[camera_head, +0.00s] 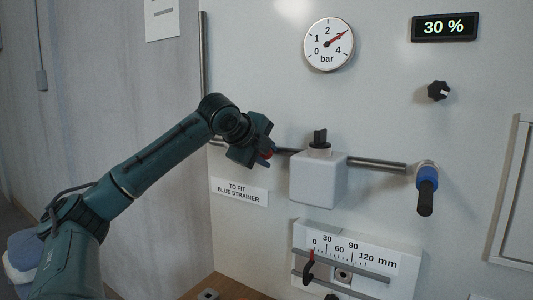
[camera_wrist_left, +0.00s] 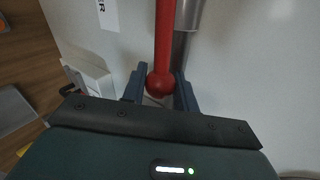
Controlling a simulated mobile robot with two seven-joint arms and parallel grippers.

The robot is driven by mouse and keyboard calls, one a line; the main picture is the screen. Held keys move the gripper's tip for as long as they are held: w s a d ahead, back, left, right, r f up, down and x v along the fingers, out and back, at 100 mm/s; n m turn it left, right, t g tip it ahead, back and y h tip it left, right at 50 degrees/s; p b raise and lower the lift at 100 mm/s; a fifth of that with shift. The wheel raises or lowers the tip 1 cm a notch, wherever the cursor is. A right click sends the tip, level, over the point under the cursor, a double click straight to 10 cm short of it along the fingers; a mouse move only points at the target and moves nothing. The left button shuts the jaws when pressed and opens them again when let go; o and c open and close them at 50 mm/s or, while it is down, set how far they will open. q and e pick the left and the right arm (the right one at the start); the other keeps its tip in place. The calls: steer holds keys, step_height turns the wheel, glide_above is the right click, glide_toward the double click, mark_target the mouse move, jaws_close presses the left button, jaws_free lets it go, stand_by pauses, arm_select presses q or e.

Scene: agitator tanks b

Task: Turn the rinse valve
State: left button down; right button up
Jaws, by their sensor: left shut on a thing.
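My left gripper (camera_head: 264,157) is at the wall pipe, left of the white box. It is shut on a red lever with a round ball end. The lever (camera_wrist_left: 165,40) shows clearly in the left wrist view, with its ball between the two fingers and its shaft running up alongside the metal pipe (camera_wrist_left: 187,25). In the head view only a small red part shows; the gripper hides the rest. No label naming the rinse valve is readable. My right gripper is not in view.
A white box with a black knob (camera_head: 320,137) sits on the pipe (camera_head: 375,163). A blue-collared black handle (camera_head: 426,195) hangs at the pipe's right end. A gauge (camera_head: 329,44), a display (camera_head: 445,26), a black knob (camera_head: 438,91) and a millimetre scale (camera_head: 400,262) are around it.

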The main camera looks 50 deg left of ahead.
arm_select(q)
steer(key=shift+f, duration=0.15)
steer(key=c, duration=1.1)
jaws_free()
steer(key=shift+s+d+r, duration=0.1)
steer(key=shift+s+r, duration=0.25)
steer(key=shift+s, duration=0.15)
steer(key=b+v, duration=0.2)
steer(key=v, duration=1)
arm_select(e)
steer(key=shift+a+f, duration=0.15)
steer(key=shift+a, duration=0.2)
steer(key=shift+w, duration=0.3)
arm_select(q)
steer(key=shift+d, duration=0.1)
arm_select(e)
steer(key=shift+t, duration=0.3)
